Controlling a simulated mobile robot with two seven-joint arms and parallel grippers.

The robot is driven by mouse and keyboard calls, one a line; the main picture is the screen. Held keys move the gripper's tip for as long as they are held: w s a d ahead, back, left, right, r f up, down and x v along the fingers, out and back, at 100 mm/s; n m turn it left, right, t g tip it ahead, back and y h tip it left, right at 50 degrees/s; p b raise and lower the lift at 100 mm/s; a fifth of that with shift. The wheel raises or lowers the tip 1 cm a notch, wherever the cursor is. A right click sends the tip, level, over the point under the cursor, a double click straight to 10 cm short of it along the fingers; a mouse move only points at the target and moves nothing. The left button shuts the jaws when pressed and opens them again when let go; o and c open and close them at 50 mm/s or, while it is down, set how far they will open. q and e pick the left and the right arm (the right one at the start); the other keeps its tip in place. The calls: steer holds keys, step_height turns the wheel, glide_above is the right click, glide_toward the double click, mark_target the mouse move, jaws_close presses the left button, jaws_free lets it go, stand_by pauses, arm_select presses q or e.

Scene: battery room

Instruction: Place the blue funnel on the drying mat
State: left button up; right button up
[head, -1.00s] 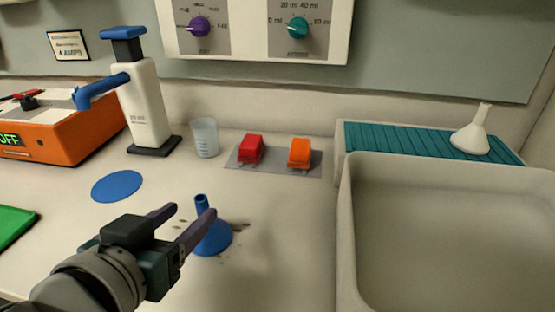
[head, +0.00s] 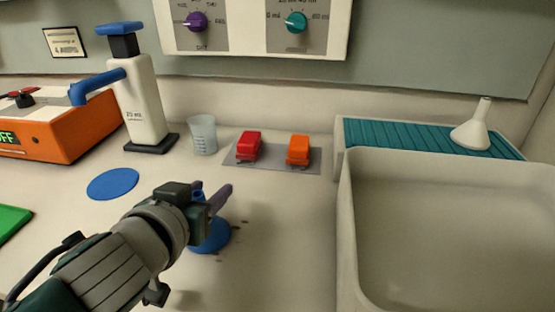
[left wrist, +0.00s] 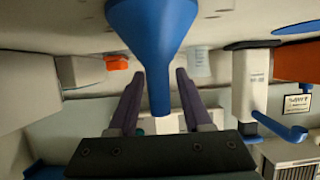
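The blue funnel (head: 214,239) stands on the counter, wide end down and spout up, among small dark spots. My left gripper (head: 213,194) is at its spout and partly hides it. In the left wrist view the funnel's (left wrist: 153,30) spout lies between the two purple fingers (left wrist: 158,100), with a gap on each side, so the gripper is open around it. The teal ribbed drying mat (head: 385,135) lies at the back right behind the basin. A white funnel (head: 473,130) stands on its right part. My right gripper is not in view.
A pale basin (head: 450,230) fills the right. Red (head: 248,146) and orange (head: 298,150) clips lie on a grey plate. A clear beaker (head: 202,135), a white dispenser (head: 144,100), a blue disc (head: 113,184) and an orange device (head: 60,130) stand left. Counter between funnel and basin is clear.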

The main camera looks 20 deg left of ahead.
arm_select(q)
jaws_close()
stand_by(0.5)
